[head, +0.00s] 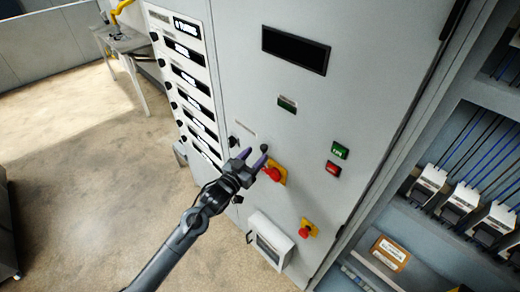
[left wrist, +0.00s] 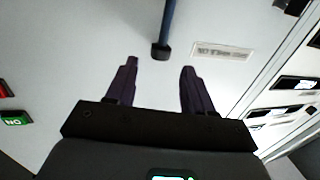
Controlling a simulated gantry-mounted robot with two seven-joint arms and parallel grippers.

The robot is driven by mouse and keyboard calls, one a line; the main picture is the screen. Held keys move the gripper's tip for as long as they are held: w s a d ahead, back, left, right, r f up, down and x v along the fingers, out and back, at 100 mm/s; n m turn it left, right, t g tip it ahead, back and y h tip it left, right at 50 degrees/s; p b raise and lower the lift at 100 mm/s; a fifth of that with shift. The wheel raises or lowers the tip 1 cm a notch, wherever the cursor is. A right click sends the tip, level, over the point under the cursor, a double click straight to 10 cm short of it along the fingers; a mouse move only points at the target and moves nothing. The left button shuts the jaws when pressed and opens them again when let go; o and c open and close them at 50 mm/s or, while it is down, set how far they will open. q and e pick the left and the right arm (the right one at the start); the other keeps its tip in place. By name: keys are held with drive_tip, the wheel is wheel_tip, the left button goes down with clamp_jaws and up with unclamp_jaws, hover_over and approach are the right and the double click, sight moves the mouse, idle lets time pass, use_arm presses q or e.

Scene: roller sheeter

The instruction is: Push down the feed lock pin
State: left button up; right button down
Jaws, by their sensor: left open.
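A dark pin with a round black end (head: 264,148) sticks out of the grey cabinet front (head: 290,85). I take it for the feed lock pin. In the left wrist view the pin (left wrist: 162,50) shows as a blue-grey shaft with a black end, lying between the lines of my fingers and just past their tips. My left gripper (head: 253,157) is open and empty close to the pin; it also shows in the left wrist view (left wrist: 159,67). I cannot tell whether a finger touches the pin. My right gripper is out of view.
A red knob on a yellow plate (head: 273,173) sits right beside the left fingers. A second red knob (head: 306,231) is lower. A green ON button (head: 340,150) and red button (head: 333,169) are to the right. A white box (head: 270,240) juts out below.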

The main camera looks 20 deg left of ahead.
sight(262, 149)
use_arm(q)
drive_tip(key=shift+x, duration=1.8)
clamp_jaws()
